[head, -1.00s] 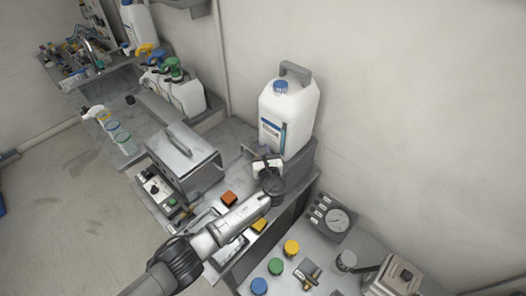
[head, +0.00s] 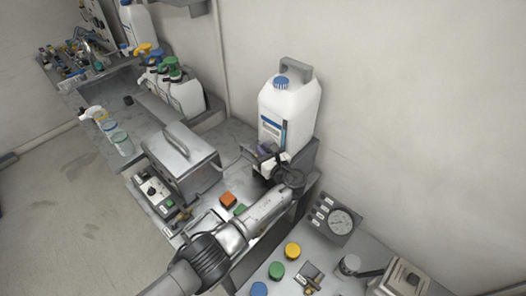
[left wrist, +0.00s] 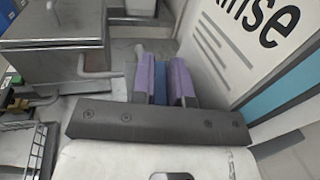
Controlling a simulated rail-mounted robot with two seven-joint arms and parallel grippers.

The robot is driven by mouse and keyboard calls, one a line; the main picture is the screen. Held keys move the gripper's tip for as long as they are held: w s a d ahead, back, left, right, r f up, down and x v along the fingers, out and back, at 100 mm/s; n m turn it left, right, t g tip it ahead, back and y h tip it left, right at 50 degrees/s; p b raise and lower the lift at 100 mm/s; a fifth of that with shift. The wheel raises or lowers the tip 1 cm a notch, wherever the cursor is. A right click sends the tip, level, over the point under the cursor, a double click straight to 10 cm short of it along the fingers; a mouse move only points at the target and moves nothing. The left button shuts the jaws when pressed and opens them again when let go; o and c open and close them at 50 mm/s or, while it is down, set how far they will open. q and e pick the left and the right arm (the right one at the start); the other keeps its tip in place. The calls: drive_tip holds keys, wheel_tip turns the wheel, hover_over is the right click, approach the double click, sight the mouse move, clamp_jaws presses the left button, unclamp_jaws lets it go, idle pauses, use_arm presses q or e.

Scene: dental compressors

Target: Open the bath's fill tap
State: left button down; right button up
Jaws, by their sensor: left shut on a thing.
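My left gripper (head: 266,154) is at the lower front of a large white canister (head: 288,112). In the left wrist view its two purple-padded fingers (left wrist: 162,82) are closed on a narrow blue piece (left wrist: 160,82), which looks like the fill tap's lever. Most of the tap is hidden by the fingers and the gripper body. The bath looks to be the steel box with a handled lid (head: 182,152), left of the gripper; its lid is down. A thin pipe runs from its side toward the canister. My right gripper is not in view.
The canister's printed label (left wrist: 250,45) is close to the right of the fingers. A control box (head: 153,190) and an orange block (head: 228,199) are on the bench. A panel with a gauge (head: 341,221) and coloured caps stands at the lower right.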

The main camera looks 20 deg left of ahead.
use_arm(q)
drive_tip(key=c, duration=1.1)
unclamp_jaws()
drive_tip(key=p+v, duration=0.1)
drive_tip(key=v, duration=1.2)
drive_tip(key=shift+s+d, duration=0.2)
drive_tip(key=shift+d, duration=0.1)
